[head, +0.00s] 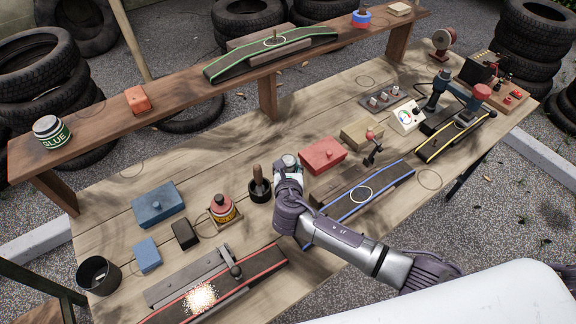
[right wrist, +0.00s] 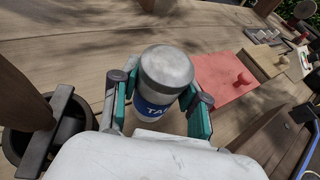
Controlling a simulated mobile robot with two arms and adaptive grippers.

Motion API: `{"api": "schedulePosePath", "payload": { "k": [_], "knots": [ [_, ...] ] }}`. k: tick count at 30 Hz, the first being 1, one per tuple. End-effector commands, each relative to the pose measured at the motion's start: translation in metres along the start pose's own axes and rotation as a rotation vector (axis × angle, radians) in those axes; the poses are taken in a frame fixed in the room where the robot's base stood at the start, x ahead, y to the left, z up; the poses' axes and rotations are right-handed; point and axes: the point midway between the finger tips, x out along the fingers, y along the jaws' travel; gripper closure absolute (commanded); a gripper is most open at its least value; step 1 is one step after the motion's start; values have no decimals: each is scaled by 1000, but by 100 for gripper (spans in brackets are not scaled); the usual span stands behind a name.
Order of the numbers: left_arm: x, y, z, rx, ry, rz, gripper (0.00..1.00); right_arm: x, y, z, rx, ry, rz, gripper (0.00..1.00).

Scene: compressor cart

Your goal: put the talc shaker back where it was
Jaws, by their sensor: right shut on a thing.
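The talc shaker (right wrist: 166,72) has a grey metal lid, a white body and a blue label on which "TA" can be read. My right gripper (right wrist: 157,108) is shut around it, with green pads on both sides. In the head view the shaker (head: 290,161) shows only its top above the right gripper (head: 288,176), over the middle of the workbench. It looks upright. Whether its base touches the bench is hidden. My left gripper is not in view.
A black pot with a brush (head: 259,187) stands close left, a red box (head: 322,155) close right. A blue-edged strip (head: 370,191) lies to the right. Thin rings mark bare bench spots, one at the right. A shelf (head: 190,97) runs behind, holding a glue tin (head: 51,132).

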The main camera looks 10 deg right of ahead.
Motion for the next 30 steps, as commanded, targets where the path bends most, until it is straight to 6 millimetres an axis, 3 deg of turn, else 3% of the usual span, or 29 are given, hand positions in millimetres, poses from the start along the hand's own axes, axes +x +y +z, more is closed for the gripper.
{"api": "schedulePosePath", "payload": {
  "k": [4, 5, 9, 21, 30],
  "knots": [
    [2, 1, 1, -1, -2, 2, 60, 1, 0, -3, 0, 0, 0, 94],
    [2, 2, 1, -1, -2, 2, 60, 1, 0, -3, 0, 1, 0, 54],
    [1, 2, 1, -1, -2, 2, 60, 1, 0, -3, 0, 1, 0, 31],
    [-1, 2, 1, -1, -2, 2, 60, -3, 0, 0, -1, 1, 0, 31],
    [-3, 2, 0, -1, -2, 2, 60, -60, 0, 0, 1, 2, 2, 31]
  ]
}}
